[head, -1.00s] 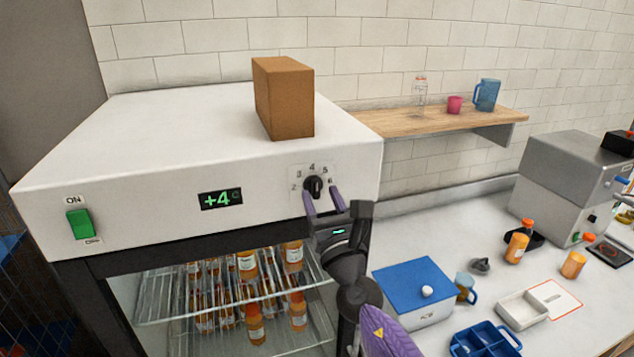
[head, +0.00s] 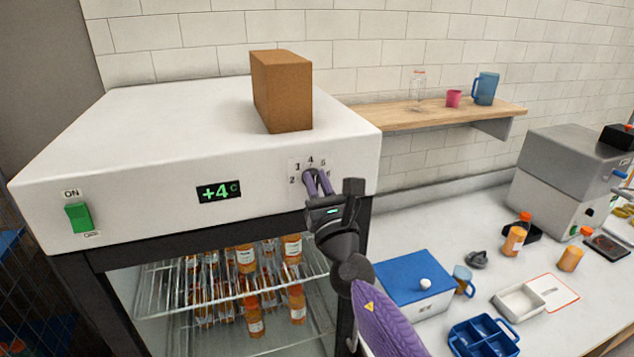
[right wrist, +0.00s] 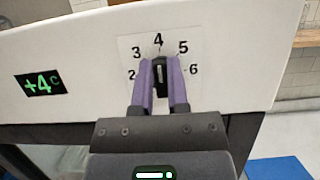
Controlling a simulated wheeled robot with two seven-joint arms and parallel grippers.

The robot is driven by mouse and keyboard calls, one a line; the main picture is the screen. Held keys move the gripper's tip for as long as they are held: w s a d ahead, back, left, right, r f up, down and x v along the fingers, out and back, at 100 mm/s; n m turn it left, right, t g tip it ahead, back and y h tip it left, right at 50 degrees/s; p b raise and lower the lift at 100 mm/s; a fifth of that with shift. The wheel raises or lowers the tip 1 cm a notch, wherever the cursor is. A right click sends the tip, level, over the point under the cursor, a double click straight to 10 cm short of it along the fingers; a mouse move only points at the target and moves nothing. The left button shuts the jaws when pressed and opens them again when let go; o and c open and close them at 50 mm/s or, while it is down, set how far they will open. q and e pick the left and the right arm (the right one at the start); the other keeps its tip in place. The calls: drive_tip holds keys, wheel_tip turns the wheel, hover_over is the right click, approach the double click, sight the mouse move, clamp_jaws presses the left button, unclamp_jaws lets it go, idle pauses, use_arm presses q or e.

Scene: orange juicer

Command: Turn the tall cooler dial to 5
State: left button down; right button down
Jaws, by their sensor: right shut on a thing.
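The tall cooler (head: 150,140) is a white-topped cabinet with a glass front on the left of the head view. Its small black dial (right wrist: 160,77) sits on a white plate numbered 2 to 6 and points at about 4. The display (head: 219,191) beside it reads +4. My right gripper (head: 318,183) is shut on the dial, with one purple finger on each side of it. In the right wrist view both fingers (right wrist: 161,80) flank the dial's upright grip. My left gripper is not in view.
A brown box (head: 283,92) stands on the cooler top above the dial. A green switch (head: 78,217) is at the cooler's left. The counter to the right holds a blue-lidded box (head: 414,282), a blue tray (head: 484,338) and bottles. A wooden shelf (head: 430,115) hangs behind.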

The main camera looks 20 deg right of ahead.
drive_tip(key=m+h, duration=0.1)
drive_tip(key=m, duration=0.2)
drive_tip(key=m+h, duration=0.2)
drive_tip(key=m, duration=0.1)
drive_tip(key=shift+d+h, duration=0.1)
drive_tip(key=shift+h, duration=0.2)
drive_tip(key=m+g+h, duration=0.1)
drive_tip(key=m, duration=0.2)
drive_tip(key=m+h, duration=0.1)
drive_tip(key=m, duration=0.2)
drive_tip(key=shift+d+f+g, duration=0.1)
drive_tip(key=shift+f+g, duration=0.05)
drive_tip(key=shift+g, duration=0.25)
drive_tip(key=shift+m+p, duration=0.3)
drive_tip(key=shift+m, duration=0.1)
drive_tip(key=c, duration=0.6)
unclamp_jaws()
